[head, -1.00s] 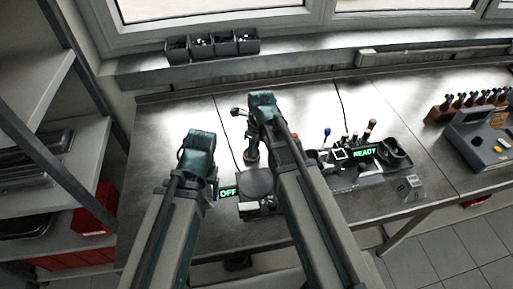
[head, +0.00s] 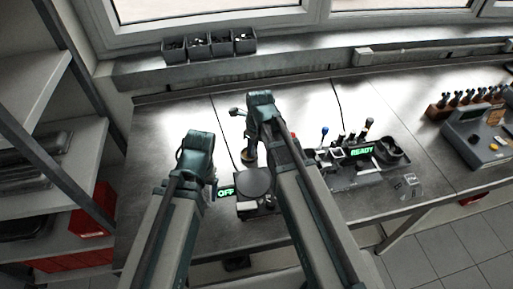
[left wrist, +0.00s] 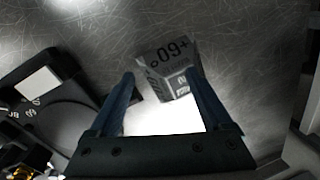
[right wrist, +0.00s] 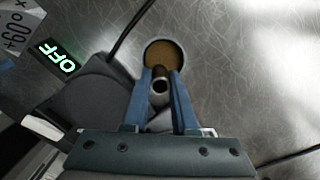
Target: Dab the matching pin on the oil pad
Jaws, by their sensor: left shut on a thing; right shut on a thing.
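My right gripper (right wrist: 160,80) is shut on a dark, hollow-ended pin (right wrist: 160,92). The far end of the pin overlaps the brown round pad (right wrist: 166,50) in the right wrist view; I cannot tell whether they touch. The pad also shows small in the head view (head: 248,157), beside my right arm. My left gripper (left wrist: 160,82) is shut on a grey block marked +60° (left wrist: 170,60), with a bright white face between the fingers. The block's label also shows at the left of the right wrist view (right wrist: 15,35). My left fingertips are hidden in the head view.
A dark round-topped device (head: 254,181) stands by a green OFF display (head: 226,191). Small bins (head: 210,45) sit on the ledge. Bare bench lies left of my arms.

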